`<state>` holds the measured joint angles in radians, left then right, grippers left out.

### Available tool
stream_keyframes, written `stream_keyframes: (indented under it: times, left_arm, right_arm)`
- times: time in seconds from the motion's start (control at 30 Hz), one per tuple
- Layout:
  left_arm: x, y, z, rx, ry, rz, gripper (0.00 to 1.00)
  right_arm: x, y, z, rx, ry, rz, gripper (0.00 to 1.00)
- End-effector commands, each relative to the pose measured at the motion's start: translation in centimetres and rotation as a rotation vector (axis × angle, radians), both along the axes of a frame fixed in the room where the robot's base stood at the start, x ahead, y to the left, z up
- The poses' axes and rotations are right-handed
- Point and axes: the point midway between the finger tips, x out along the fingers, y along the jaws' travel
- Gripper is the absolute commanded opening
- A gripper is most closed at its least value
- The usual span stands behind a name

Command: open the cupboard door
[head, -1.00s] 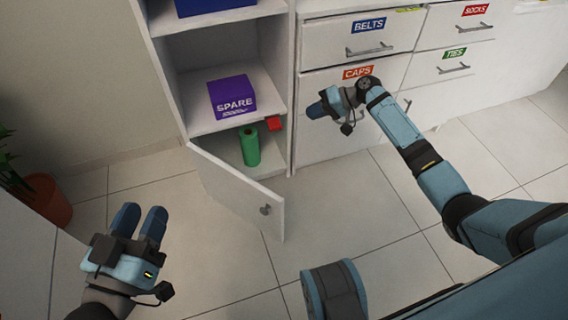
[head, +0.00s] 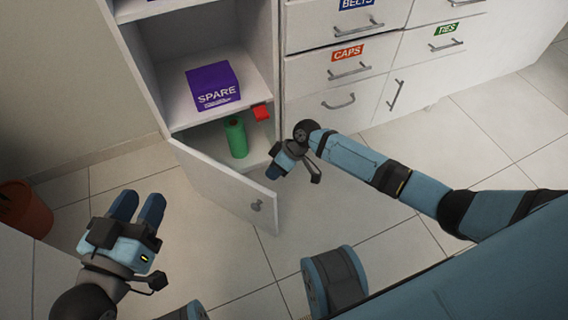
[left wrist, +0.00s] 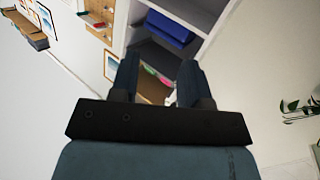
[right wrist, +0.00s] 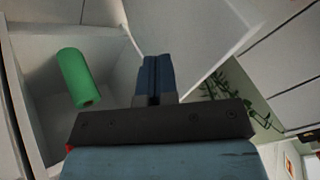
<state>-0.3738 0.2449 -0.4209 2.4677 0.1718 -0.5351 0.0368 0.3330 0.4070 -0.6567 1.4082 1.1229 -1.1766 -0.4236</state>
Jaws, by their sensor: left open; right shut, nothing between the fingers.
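The white cupboard door (head: 222,186) at the bottom left of the unit stands partly open, swung out on its left side, with a round knob (head: 257,205) near its free edge. My right gripper (head: 273,172) is shut and empty, beside the door's free edge at the cupboard opening. In the right wrist view its closed fingers (right wrist: 154,75) point into the gap between the compartment and a white panel, likely the door. Whether they touch the door I cannot tell. My left gripper (head: 138,205) is open and empty, left of the door and apart from it.
A green roll (head: 236,137) stands in the lower compartment, also in the right wrist view (right wrist: 77,77). A purple SPARE box (head: 213,86) sits on the shelf above, with a red item (head: 261,113) at the shelf edge. Drawers (head: 335,60) are to the right. A plant pot (head: 24,209) stands left.

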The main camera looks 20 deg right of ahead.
Motion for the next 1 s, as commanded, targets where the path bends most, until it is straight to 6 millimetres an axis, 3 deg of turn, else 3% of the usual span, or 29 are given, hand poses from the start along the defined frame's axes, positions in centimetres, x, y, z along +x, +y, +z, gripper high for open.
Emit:
stream_keyframes:
  times: [0.23,0.8,1.0]
  left_arm:
    - [0.6,0.4,0.0,0.038,-0.07,0.002,0.43]
    - [0.7,0.4,0.8,0.041,-0.082,0.001,0.43]
    - [-0.1,0.0,1.2,-0.011,0.016,-0.003,0.43]
  right_arm:
    - [-2.1,2.5,0.1,0.002,-0.001,0.0,0.0]
    - [-2.6,3.1,0.5,0.001,0.001,-0.008,0.0]
    - [-3.9,4.4,0.9,0.003,0.003,-0.061,0.0]
